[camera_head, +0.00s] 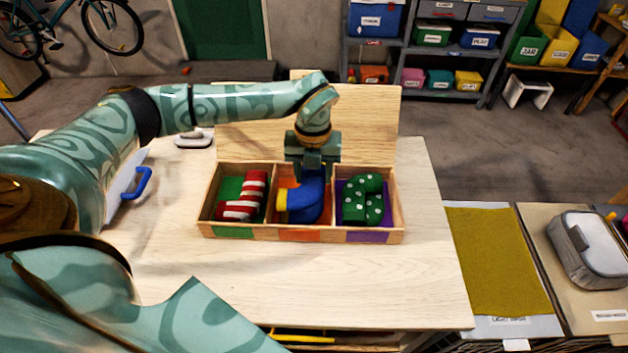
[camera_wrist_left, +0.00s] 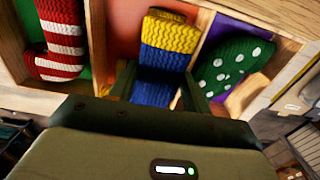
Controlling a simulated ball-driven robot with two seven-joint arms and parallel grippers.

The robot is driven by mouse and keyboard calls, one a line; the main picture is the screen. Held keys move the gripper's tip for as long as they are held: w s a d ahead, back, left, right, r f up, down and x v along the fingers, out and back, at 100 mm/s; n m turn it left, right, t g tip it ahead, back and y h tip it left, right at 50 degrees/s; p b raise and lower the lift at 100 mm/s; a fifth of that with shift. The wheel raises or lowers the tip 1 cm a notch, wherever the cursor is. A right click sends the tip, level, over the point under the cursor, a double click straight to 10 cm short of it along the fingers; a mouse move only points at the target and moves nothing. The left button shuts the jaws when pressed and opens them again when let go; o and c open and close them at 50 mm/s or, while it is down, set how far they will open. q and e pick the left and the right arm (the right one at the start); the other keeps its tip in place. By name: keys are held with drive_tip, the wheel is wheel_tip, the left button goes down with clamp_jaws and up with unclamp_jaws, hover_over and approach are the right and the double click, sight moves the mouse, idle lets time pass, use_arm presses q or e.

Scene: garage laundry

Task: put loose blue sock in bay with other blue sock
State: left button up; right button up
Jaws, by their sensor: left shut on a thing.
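A wooden three-bay box (camera_head: 218,232) lies on the table. Its middle bay (camera_head: 299,236) is marked orange and holds blue knitted sock material with yellow parts. My left gripper (camera_head: 313,172) points down into this bay, shut on a blue sock (camera_head: 308,203). In the left wrist view the sock (camera_wrist_left: 156,92) sits between the two fingers, with blue and yellow bands. Yellow and blue knit (camera_wrist_left: 172,32) continues beyond the fingers; I cannot tell clearly where one sock ends and another begins. My right gripper is not in view.
The left bay holds red-and-white striped sock material (camera_head: 243,196); the purple-marked right bay holds green dotted sock material (camera_head: 363,200). An upright wooden panel (camera_head: 370,120) stands behind the box. A blue-handled item (camera_head: 137,186) lies at left. The table (camera_head: 330,285) in front is clear.

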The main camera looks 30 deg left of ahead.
sight(313, 176)
use_arm(q)
drive_tip(key=shift+d+f, duration=0.1)
drive_tip(key=shift+f, duration=1.05)
drive_tip(key=shift+f, duration=0.65)
drive_tip(key=o, duration=1.1)
drive_tip(key=shift+c, duration=0.2)
wheel_tip(313, 176, up, 13)
drive_tip(key=p, duration=0.2)
drive_tip(key=shift+r, duration=0.15)
